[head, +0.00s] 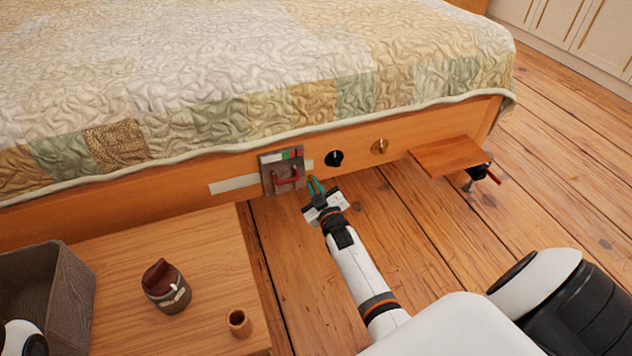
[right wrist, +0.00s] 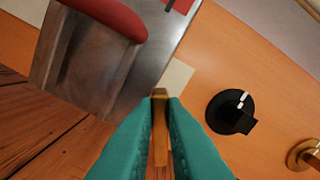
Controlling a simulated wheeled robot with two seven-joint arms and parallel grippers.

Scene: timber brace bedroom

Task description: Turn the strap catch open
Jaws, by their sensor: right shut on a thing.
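A grey metal plate (head: 269,181) with a red handle (head: 288,181) and a green and red strip along its top is fixed to the bed's wooden side rail. The plate (right wrist: 120,85) and red handle (right wrist: 112,15) also show in the right wrist view. My right gripper (head: 314,183), with teal fingers, is low beside the plate's right edge. In the right wrist view its fingertips are shut on a thin brass-coloured piece (right wrist: 160,125). I cannot tell whether this piece is the strap catch. My left gripper is not in view.
A pale strip (head: 232,184) runs along the rail behind the plate. A black knob (head: 334,158) and a brass knob (head: 380,146) are to its right, then a small wooden shelf (head: 447,156). A low table (head: 205,235) holds a dark pot (head: 166,287), a wooden cup (head: 238,323) and a grey bin (head: 70,300).

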